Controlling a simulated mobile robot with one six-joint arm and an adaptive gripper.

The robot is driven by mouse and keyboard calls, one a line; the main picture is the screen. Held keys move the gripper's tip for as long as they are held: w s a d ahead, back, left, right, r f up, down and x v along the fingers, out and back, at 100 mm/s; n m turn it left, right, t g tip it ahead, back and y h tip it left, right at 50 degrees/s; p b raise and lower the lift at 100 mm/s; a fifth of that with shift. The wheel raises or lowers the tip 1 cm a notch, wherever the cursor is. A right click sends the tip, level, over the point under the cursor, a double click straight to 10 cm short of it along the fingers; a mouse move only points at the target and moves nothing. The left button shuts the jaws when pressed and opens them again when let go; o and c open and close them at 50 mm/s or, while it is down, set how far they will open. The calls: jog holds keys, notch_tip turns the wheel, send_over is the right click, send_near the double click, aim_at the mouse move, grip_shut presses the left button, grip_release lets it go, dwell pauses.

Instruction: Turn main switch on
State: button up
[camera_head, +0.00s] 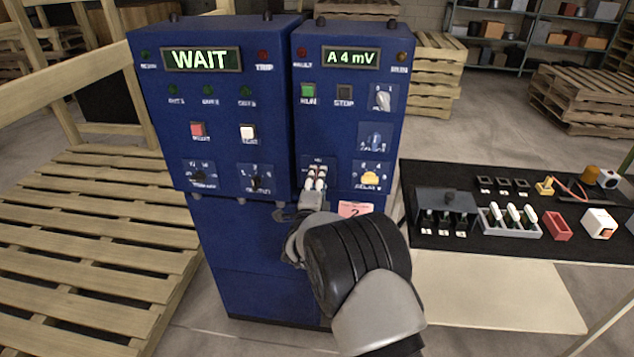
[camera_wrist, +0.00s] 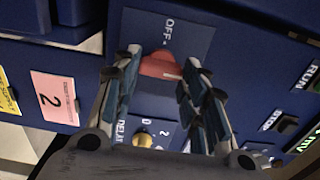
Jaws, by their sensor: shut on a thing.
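The main switch is a red handle (camera_wrist: 160,66) on a blue plate marked OFF in the wrist view. It sits on the lower part of the right-hand blue cabinet (camera_head: 345,106). My gripper (camera_wrist: 162,60) has one finger on each side of the red handle and is shut on it. In the head view, my gripper (camera_head: 315,180) reaches the cabinet front from below. My fingers and wrist hide most of the switch there. The handle's exact angle is hard to tell.
The left cabinet's display (camera_head: 202,59) reads WAIT; the right display (camera_head: 350,57) reads A 4 mV. A black-topped table (camera_head: 425,170) with small parts stands at right. Wooden pallets (camera_head: 95,220) lie at left.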

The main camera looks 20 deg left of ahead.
jog(key=o, duration=1.1)
jog(key=shift+c, duration=0.2)
jog(key=v, duration=1.2)
